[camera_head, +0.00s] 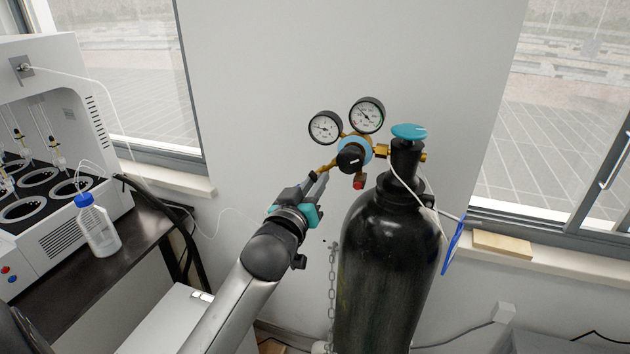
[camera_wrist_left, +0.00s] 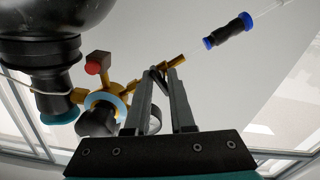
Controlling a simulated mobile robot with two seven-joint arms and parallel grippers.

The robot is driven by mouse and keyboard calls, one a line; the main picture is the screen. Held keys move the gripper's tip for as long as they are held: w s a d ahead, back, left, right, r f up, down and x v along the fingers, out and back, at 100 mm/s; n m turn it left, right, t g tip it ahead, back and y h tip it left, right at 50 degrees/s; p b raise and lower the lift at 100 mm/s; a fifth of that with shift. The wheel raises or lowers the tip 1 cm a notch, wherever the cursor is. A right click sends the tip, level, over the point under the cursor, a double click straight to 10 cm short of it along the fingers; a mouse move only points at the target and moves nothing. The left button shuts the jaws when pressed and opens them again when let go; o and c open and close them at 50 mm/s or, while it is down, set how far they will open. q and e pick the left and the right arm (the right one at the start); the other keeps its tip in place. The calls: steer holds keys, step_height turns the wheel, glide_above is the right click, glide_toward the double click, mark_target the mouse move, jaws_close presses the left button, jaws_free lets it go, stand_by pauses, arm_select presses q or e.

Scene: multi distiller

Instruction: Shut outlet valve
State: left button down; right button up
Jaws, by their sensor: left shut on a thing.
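The black gas cylinder (camera_head: 388,265) stands upright by the wall with a teal knob (camera_head: 408,131) on top. Its brass regulator carries two round gauges (camera_head: 367,114) and a black knob (camera_head: 349,157) with a light blue ring. The brass outlet branch with the outlet valve (camera_head: 313,177) slopes down-left from it. My left gripper (camera_head: 319,182) is at this branch, its fingers shut on the small dark outlet valve. In the left wrist view, the fingertips (camera_wrist_left: 165,72) meet around the dark valve part, and the brass outlet end (camera_wrist_left: 178,61) sticks out beyond them. My right gripper is not in view.
A blue-and-black tube connector (camera_wrist_left: 228,30) is apart from the brass end. A chain (camera_head: 332,285) hangs left of the cylinder, and a blue tag (camera_head: 453,248) hangs right. The distiller (camera_head: 60,235) and a blue-capped bottle (camera_head: 97,226) stand on a dark bench at left.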

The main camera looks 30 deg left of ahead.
arm_select(q)
steer(key=c, duration=0.8)
jaws_free()
steer(key=shift+s, duration=0.1)
steer(key=v, duration=1.5)
steer(key=shift+d+r, duration=0.1)
